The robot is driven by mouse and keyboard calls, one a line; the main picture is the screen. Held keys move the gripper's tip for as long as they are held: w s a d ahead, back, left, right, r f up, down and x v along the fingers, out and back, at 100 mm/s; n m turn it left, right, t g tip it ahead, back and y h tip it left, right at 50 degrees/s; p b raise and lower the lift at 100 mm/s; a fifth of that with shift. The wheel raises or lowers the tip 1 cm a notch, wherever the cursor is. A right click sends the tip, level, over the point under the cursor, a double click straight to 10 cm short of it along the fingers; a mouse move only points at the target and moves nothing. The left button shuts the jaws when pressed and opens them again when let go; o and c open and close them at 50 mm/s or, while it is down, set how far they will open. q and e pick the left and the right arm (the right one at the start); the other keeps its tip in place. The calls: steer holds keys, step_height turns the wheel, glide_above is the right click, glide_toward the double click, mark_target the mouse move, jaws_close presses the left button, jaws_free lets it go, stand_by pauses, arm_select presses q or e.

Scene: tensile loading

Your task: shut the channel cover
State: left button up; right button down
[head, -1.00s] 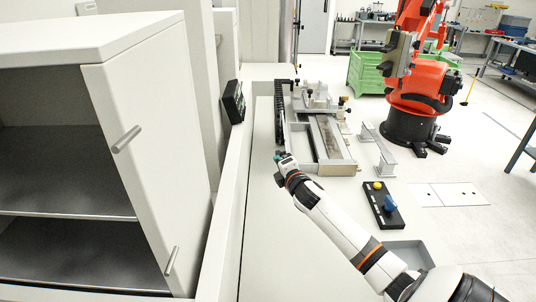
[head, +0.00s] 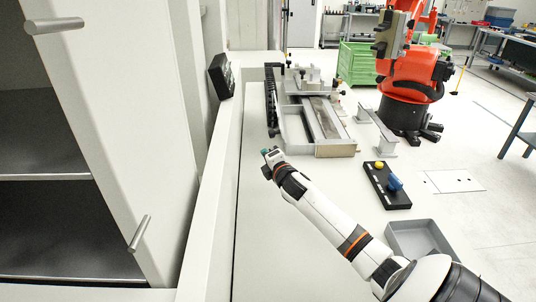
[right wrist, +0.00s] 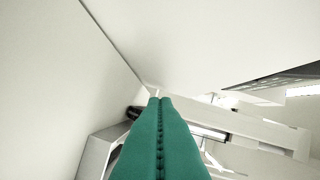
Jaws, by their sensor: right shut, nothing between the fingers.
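The test fixture (head: 335,150) stands on the long white bench, with a grey channel (head: 294,124) on its left and a long slotted bed (head: 325,118) beside it. I cannot tell for sure which part is the channel cover. My right gripper (head: 267,154) is just off the fixture's front left corner, apart from it as far as I can see. Its green fingers (right wrist: 158,130) are pressed together and empty in the right wrist view. Pale surfaces fill most of that view. My left gripper is not in view.
A white cabinet (head: 112,120) with open shelves stands close on the left. A black box (head: 221,76) is on the wall ledge. A black button panel (head: 387,186) and a grey tray (head: 419,239) lie on the right of the bench. The bench's left front is clear.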

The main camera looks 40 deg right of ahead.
steer(key=w+d+b, duration=0.3)
steer(key=w+d, duration=0.3)
stand_by(0.5)
